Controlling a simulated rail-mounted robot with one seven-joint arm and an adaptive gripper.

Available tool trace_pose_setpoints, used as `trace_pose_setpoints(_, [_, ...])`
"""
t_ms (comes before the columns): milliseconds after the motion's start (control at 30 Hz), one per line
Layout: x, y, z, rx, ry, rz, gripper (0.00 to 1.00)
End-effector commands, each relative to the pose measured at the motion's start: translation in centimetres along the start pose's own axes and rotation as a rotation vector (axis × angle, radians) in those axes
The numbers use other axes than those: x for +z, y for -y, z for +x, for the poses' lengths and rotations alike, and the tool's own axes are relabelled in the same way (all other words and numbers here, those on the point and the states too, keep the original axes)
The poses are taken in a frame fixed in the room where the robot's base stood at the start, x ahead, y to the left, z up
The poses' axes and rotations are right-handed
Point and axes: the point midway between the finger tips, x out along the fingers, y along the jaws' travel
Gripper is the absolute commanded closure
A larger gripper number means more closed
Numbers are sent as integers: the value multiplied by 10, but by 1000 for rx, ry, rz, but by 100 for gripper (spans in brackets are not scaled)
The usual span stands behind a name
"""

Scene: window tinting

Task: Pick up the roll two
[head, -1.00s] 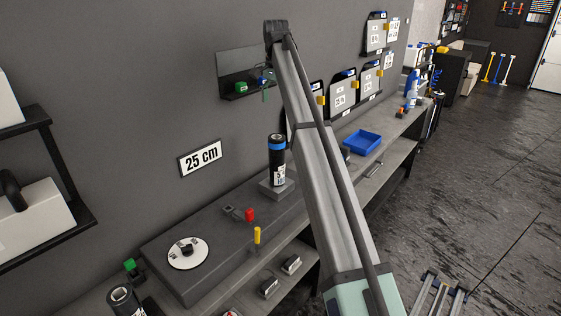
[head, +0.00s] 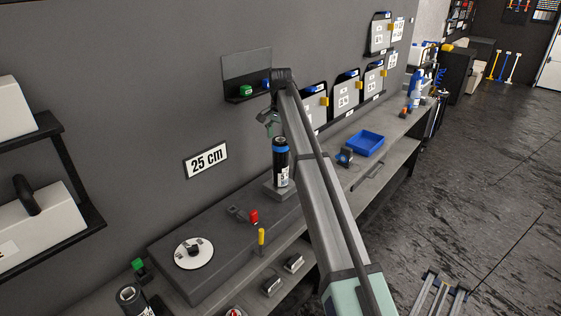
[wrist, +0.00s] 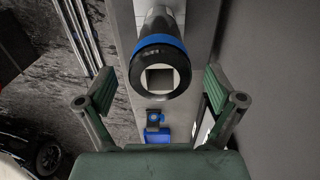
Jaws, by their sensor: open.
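A black roll with a blue band (head: 280,161) stands upright on a small grey block on the workbench, in the middle of the head view. Its label is only partly readable. In the wrist view the roll (wrist: 160,52) is seen from above, with a square hole in its end, between and beyond the finger pads. My gripper (wrist: 160,92) is open and empty, one green finger on each side. In the head view my gripper (head: 267,122) hangs just above and slightly left of the roll's top. Another dark roll (head: 130,299) stands at the lower left.
A blue tray (head: 365,143) and a small dark device (head: 344,157) lie on the bench to the right. A wall shelf (head: 246,80) with green and blue items is behind my gripper. A white disc (head: 194,253) and a red-topped item (head: 254,217) are at left.

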Motion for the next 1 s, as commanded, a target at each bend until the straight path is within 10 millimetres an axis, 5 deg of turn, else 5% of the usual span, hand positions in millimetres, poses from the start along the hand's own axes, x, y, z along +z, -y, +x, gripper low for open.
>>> trace_pose_setpoints(233, [0, -1, 30, 0, 0, 0, 7])
trace_pose_setpoints(500, [0, 0, 34, 0, 0, 0, 7])
trace_pose_setpoints(767, [0, 0, 34, 0, 0, 0, 100])
trace_pose_setpoints(1000, [0, 0, 34, 0, 0, 0, 100])
